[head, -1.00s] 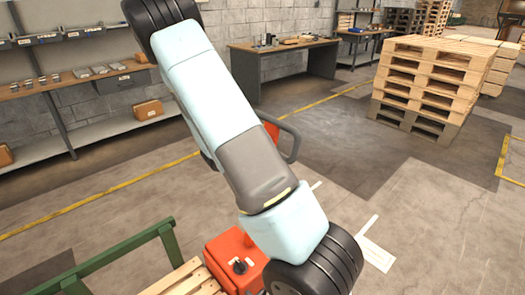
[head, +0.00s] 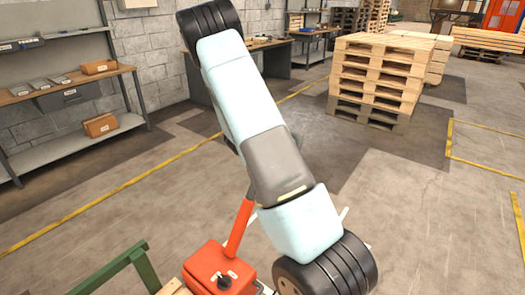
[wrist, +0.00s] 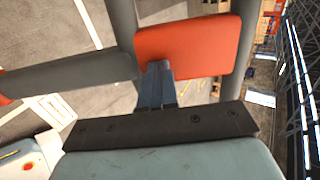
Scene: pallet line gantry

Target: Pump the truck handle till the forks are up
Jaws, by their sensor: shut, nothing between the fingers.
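The truck's orange-red pump housing (head: 205,272), with a black knob on top, stands at the bottom of the head view. Its red handle shaft (head: 239,226) rises from it, leaning right, and its upper part is hidden behind my arm. In the wrist view the handle's orange head plate (wrist: 188,46) lies just beyond my gripper (wrist: 157,70), with grey grip bars (wrist: 80,74) beside it. My gripper is shut, with its fingertips at the plate's lower edge; I cannot tell whether they touch. The gripper is hidden in the head view. The forks cannot be made out.
A green rail (head: 112,270) stands at lower left, with light wood beside it. A wooden pallet stack (head: 378,75) stands at the back, and a shelf unit (head: 70,90) on the left. The floor to the right is open, with yellow lines.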

